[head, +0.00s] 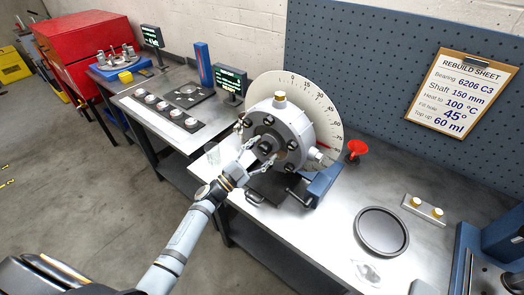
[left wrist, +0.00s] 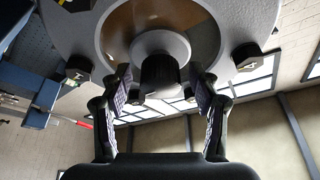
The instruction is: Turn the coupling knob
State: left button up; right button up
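The coupling knob (left wrist: 160,76) is a dark, stubby cylinder on a paler round base at the centre of the grey rotor housing (head: 293,123). In the head view it is largely hidden by my left gripper (head: 256,158). In the left wrist view my left gripper (left wrist: 163,88) is open, with one finger on each side of the knob and a visible gap on both sides. The housing stands on the bench in front of a white dial plate (head: 326,112) with degree marks. My right gripper is in neither view.
A blue clamp (head: 322,184) and a red funnel (head: 356,149) are right of the housing. A round black-rimmed dish (head: 381,231) lies on the bench (head: 335,240). A tray of parts (head: 171,110) and small screens stand at left. A blue pegboard (head: 390,70) rises behind.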

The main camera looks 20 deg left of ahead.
pick_arm(q)
jog(key=shift+s+a+f, duration=0.1)
jog(key=shift+s+a, duration=0.05)
jog(key=shift+s, duration=0.05)
jog(key=v, duration=1.1)
jog(key=shift+s, duration=0.2)
jog(key=shift+a, duration=0.15)
